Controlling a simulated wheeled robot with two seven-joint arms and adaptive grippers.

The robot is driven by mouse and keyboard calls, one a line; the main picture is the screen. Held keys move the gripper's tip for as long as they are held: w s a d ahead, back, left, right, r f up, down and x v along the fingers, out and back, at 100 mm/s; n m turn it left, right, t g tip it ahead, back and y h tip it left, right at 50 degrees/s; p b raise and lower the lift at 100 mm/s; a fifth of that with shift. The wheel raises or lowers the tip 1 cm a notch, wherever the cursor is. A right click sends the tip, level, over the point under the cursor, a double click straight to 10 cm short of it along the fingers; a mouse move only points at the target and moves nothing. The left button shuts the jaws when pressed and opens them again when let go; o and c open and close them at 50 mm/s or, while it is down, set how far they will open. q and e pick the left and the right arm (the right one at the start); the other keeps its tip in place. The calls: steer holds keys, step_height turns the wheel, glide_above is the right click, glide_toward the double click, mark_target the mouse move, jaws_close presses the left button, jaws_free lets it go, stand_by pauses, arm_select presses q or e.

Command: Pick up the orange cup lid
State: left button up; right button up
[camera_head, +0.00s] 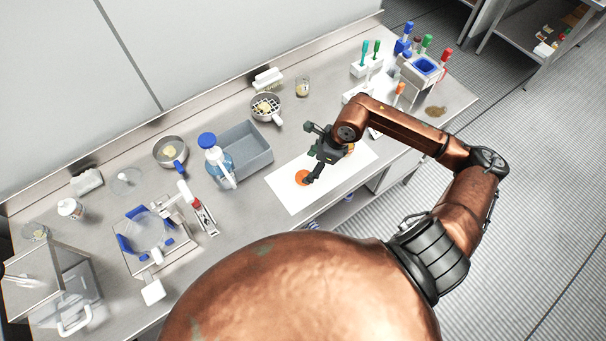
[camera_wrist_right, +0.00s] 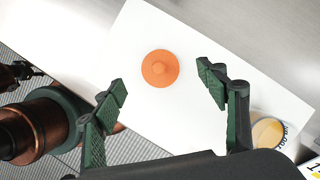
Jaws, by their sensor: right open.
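In the right wrist view the lid (camera_wrist_right: 160,68) lies ahead of and between the fingertips, with nothing gripped. My right gripper (camera_head: 313,156) is open above the board, close to the lid, and partly covers it in the head view. The open green-padded fingers (camera_wrist_right: 162,82) show in the wrist view.
A round container (camera_wrist_right: 268,132) with yellowish contents stands near the right finger. Left of the board are a grey bin (camera_head: 246,150) and a blue-topped bottle (camera_head: 214,160). A small pan (camera_head: 265,108) stands behind. Much of the board around the lid is bare.

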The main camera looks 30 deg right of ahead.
mark_target(305, 173)
steer(key=x, duration=0.6)
steer(key=shift+f+p, duration=0.25)
steer(key=shift+p, duration=0.1)
steer(key=shift+s, duration=0.1)
steer(key=shift+c, duration=0.6)
steer(key=c, duration=0.8)
